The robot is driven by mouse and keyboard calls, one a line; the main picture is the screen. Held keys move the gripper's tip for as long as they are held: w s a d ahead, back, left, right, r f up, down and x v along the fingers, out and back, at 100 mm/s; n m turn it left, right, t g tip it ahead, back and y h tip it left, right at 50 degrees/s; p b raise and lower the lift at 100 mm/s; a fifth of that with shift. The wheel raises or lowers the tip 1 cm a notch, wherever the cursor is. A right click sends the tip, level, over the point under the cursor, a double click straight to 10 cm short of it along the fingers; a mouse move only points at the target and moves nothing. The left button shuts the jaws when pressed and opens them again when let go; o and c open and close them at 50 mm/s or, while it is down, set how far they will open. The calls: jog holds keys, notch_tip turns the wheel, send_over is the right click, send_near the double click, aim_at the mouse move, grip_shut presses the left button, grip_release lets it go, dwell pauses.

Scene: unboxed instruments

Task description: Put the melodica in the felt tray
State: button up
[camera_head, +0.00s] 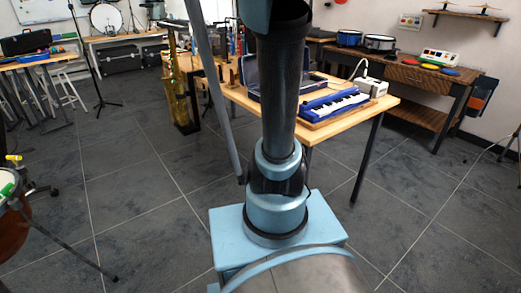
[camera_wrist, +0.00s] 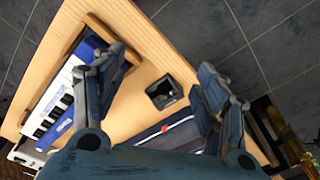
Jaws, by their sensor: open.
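The blue melodica (camera_head: 335,104) with white and black keys lies on the wooden table, on or in a brown wooden holder (camera_head: 309,123). In the wrist view the melodica (camera_wrist: 55,100) is at the left, partly covered by my left finger, with a brown wooden end piece (camera_wrist: 102,27) beside it. I cannot tell whether this holder is the felt tray; no felt surface shows clearly. My gripper (camera_wrist: 155,75) is open and empty above the table, right of the melodica. The arm hides it in the head view.
An open dark case (camera_head: 252,72) stands behind the melodica. A small black square object (camera_wrist: 165,92) lies on the table between my fingers in the wrist view. A white device (camera_head: 373,87) stands right of the melodica. The table's front edge (camera_head: 355,118) is clear.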

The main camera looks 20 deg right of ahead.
jog(key=s+a+f+n+t, duration=0.1)
jog(key=s+a+f+n, duration=0.5)
jog(key=s+a+f, duration=0.6)
notch_tip(320, 180, down, 3)
jog(key=s, duration=0.2)
jog(key=shift+s+a+n, duration=0.25)
jog(key=shift+s+n, duration=0.15)
jog(key=shift+o, duration=0.6)
